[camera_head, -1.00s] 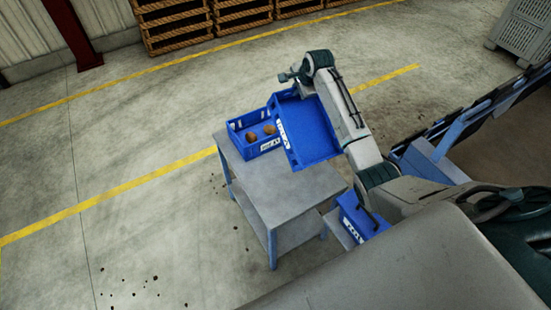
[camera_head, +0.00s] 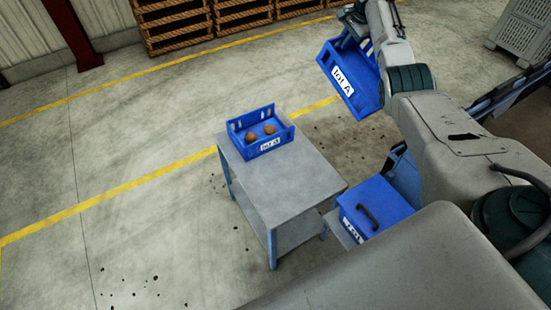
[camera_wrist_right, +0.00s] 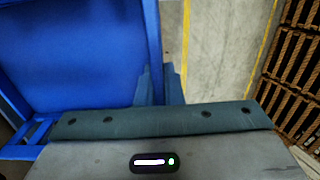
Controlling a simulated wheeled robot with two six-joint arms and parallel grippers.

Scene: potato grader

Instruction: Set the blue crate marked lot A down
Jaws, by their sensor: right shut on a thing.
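The blue crate marked lot A (camera_head: 345,82) is in the air at the upper right of the head view, tilted, with its white label facing me. My right gripper (camera_head: 355,22) is shut on its far edge, partly hidden there by the arm. In the right wrist view the gripper's fingers (camera_wrist_right: 159,82) close on the edge of the blue crate (camera_wrist_right: 75,55), which fills the left side. My left gripper is not in view.
A grey table (camera_head: 290,190) holds a smaller-looking blue crate (camera_head: 240,127) with two potatoes and a label; its near part is bare. A blue box with a dark handle (camera_head: 385,193) stands right of the table. Wooden crates (camera_head: 175,25) stand at the back.

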